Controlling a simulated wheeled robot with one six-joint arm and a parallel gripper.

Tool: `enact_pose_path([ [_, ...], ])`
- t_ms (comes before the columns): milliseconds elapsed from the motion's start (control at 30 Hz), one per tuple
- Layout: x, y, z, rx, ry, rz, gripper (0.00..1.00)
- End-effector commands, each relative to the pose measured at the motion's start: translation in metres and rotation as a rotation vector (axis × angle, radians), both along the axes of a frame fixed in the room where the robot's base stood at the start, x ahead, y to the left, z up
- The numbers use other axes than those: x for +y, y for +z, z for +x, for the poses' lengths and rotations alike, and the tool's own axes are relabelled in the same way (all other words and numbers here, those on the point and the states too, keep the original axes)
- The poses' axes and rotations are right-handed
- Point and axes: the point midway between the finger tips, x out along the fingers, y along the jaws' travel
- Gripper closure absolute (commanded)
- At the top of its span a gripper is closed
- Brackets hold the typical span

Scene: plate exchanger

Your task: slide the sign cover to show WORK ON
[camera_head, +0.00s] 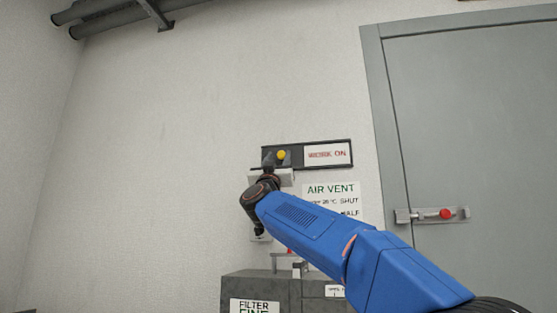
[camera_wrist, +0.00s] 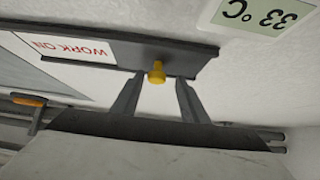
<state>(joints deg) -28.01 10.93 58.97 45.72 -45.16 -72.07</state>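The sign (camera_head: 327,154) is a dark framed strip on the wall. Its right part shows WORK ON in red on white, and the words appear upside down in the wrist view (camera_wrist: 75,48). The dark sliding cover (camera_head: 294,152) is at the left part of the sign. Its yellow knob (camera_head: 281,155) also shows in the wrist view (camera_wrist: 156,72). My gripper (camera_wrist: 158,80) is open, with one finger on each side of the knob and a gap to both. In the head view my wrist hides the sign's lower left.
An AIR VENT notice (camera_head: 331,190) is below the sign, partly behind my arm. A grey FILTER box (camera_head: 240,287) stands lower down. A grey door (camera_head: 460,120) with a red-knobbed latch (camera_head: 445,214) is at the right. A 33 °C display (camera_wrist: 262,14) shows in the wrist view.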

Motion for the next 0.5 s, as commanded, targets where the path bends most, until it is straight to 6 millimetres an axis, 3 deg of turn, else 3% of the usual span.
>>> enact_pose_path([
  [267, 0.003, -0.010, -0.011, 0.000, 0.000, 0.000, 0.60],
  [500, 0.012, -0.039, -0.038, 0.001, 0.001, 0.000, 0.60],
])
